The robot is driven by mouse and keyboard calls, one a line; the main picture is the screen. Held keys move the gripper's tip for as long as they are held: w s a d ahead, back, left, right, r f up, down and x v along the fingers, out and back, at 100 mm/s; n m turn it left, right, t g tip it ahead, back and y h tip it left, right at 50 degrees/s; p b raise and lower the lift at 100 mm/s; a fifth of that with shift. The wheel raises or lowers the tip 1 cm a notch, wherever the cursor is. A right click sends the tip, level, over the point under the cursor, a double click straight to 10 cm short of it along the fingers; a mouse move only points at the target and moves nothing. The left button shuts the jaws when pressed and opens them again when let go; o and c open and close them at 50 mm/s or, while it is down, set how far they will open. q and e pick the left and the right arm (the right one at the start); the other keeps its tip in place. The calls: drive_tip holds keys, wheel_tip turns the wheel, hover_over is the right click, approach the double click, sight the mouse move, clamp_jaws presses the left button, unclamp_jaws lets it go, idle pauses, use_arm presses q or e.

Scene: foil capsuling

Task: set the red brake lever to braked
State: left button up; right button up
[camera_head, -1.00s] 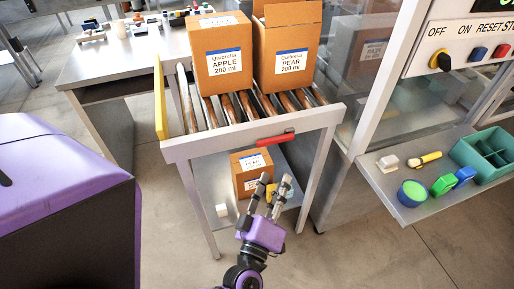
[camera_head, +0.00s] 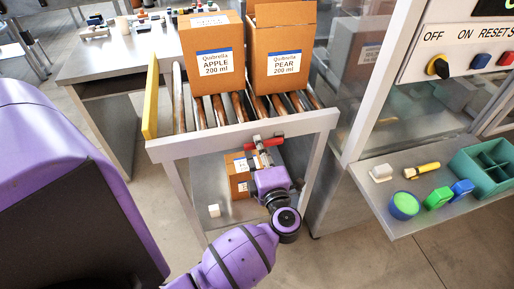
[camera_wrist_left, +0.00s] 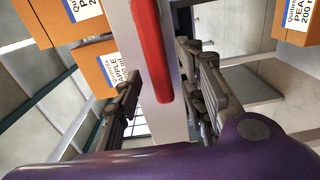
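The red brake lever (camera_head: 263,143) is on the front rail of the roller cart (camera_head: 230,138), right of its middle. It lies nearly level along the rail, its right end slightly higher. My left gripper (camera_head: 262,158) is at the lever, just below and in front of it. In the left wrist view the red lever (camera_wrist_left: 153,50) runs between the two fingers of my left gripper (camera_wrist_left: 165,90). The fingers stand apart, with gaps visible on both sides of the lever. My right gripper is not in view.
Two cartons, APPLE (camera_head: 213,55) and PEAR (camera_head: 283,50), stand on the rollers. A smaller carton (camera_head: 238,178) and a white cube (camera_head: 214,211) are on the lower shelf. At the right, a ledge (camera_head: 420,222) holds a green tray (camera_head: 485,170) and small items.

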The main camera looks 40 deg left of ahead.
use_arm(q)
drive_tip(key=shift+w+a, duration=0.15)
drive_tip(key=shift+a, duration=0.1)
clamp_jaws()
idle(0.3)
